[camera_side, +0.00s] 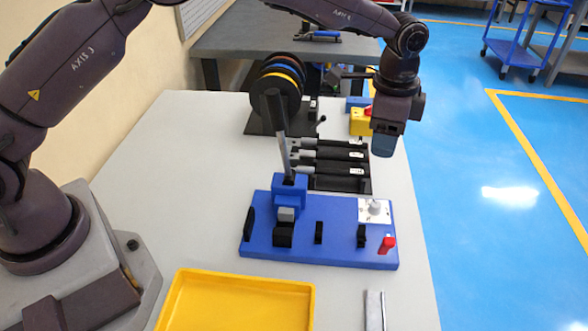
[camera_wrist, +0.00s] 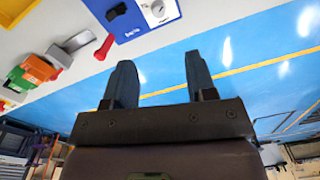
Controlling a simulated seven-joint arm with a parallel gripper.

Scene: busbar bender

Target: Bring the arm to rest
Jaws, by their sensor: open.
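My gripper (camera_side: 384,148) hangs from the end of my arm over the right edge of the table, above and behind the blue bender. In the wrist view its two dark fingers (camera_wrist: 158,64) stand apart with nothing between them, so it is open and empty. The blue bender (camera_side: 340,243) sits on the table with its dark lever (camera_side: 275,118) raised at the left. A white plate with a grey knob (camera_side: 375,209) and a red handle (camera_side: 387,244) are at its right end. The bender's corner also shows in the wrist view (camera_wrist: 130,26).
A yellow tray (camera_side: 240,278) lies at the front and a metal bar (camera_side: 375,310) lies right of it. A black rack (camera_side: 338,165) and a reel stand (camera_side: 277,90) stand behind the bender. Coloured blocks (camera_side: 361,121) are near my gripper. Blue floor (camera_side: 490,220) is open to the right.

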